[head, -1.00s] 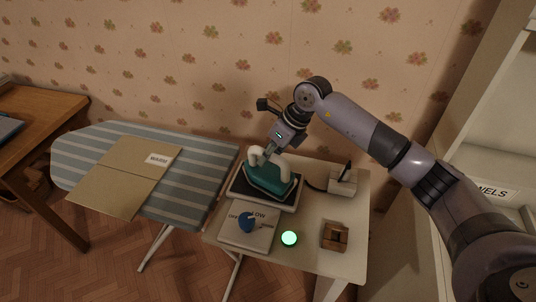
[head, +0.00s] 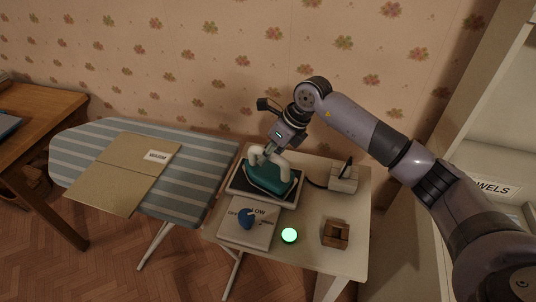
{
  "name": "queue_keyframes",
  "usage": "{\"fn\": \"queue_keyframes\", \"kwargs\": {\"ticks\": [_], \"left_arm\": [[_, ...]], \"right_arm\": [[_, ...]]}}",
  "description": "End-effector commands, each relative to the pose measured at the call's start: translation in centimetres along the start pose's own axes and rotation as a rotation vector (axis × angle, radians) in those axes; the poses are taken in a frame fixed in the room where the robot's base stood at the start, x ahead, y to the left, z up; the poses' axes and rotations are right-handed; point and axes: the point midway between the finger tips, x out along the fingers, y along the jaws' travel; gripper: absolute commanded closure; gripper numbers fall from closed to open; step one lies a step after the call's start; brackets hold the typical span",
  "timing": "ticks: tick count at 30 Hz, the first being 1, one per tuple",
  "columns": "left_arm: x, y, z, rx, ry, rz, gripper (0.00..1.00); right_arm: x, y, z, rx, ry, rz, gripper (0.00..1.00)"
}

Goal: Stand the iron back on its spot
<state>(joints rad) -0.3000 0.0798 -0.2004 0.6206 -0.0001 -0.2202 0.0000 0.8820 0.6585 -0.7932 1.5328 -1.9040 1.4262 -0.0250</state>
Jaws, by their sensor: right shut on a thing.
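The teal iron (head: 268,178) with a cream handle is on or just over a dark pad in a white-framed tray (head: 236,189) on the small white table. I cannot tell whether it touches the pad. My right gripper (head: 272,151) comes down from above and is shut on the iron's handle; the handle and the arm hide its fingertips in part. My left gripper is not in view.
A panel with a blue knob (head: 246,220), a glowing green light (head: 289,235), a brown wooden block (head: 335,234) and a white box (head: 344,178) share the table. The striped ironing board (head: 195,175) with a folded cardboard sheet (head: 120,172) stands left. White shelves (head: 490,150) stand right.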

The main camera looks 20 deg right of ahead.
Motion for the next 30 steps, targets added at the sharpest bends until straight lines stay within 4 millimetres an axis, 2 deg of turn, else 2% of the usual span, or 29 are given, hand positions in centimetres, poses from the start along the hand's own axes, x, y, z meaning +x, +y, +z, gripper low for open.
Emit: {"fn": "queue_keyframes", "kwargs": {"ticks": [7,8,18,26,30], "left_arm": [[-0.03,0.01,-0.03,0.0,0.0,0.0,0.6],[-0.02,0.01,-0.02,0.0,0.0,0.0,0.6],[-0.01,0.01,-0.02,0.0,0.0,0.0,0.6],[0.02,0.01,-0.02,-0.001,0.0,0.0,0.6],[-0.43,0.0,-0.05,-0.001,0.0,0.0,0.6]], "right_arm": [[-0.12,0.04,0.15,-0.001,-0.004,0.0,1.0],[-0.11,0.04,0.14,-0.001,-0.004,0.0,0.79],[0.01,0.03,0.01,0.0,0.0,0.0,0.56],[0.29,-0.01,-0.31,0.002,0.008,0.001,0.56],[-0.5,-0.01,-0.15,0.001,0.005,0.0,0.56]]}}
